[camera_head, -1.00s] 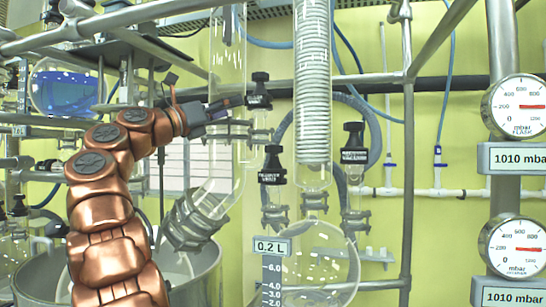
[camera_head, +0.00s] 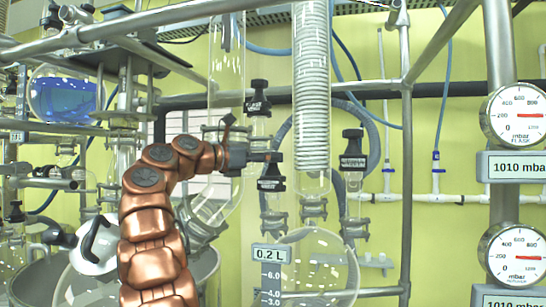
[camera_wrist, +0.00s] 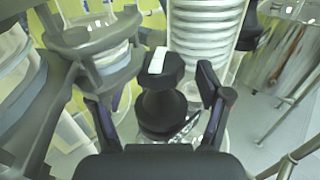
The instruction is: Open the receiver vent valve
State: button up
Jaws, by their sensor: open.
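The receiver vent valve (camera_head: 271,179) has a black knob with a small label, too small to read surely, on a glass neck left of the coiled condenser. My gripper (camera_head: 262,157) is at the top of this knob in the head view and partly hides it. In the wrist view the black knob (camera_wrist: 162,105), with a white mark on its top, stands between the two fingers of my gripper (camera_wrist: 157,97). The fingers are apart, with a gap visible on each side of the knob. The receiver flask (camera_head: 320,262) is below.
Another black-knobbed valve (camera_head: 257,100) is just above my gripper, and a third (camera_head: 352,150) stands right of the coiled condenser (camera_head: 312,80). A glass tube with a metal clamp (camera_wrist: 95,40) is close on the left in the wrist view. Steel rack bars (camera_head: 406,190) stand at right.

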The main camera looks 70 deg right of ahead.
jog(key=shift+x, duration=0.95)
jog(key=shift+c, duration=0.2)
jog(key=c, duration=1.1)
jog(key=shift+c, duration=0.2)
jog(key=shift+f+n+t+h+b, duration=0.2)
jog(key=shift+n+t+h+b, duration=0.35)
jog(key=shift+t+b, duration=0.3)
jog(key=shift+n+t+h+b, duration=0.55)
jog(key=shift+n+t+b, duration=0.5)
jog(key=shift+t, duration=0.4)
jog(key=shift+r+n+t, duration=0.1)
jog(key=shift+n+t, duration=0.2)
jog(key=shift+t, duration=0.1)
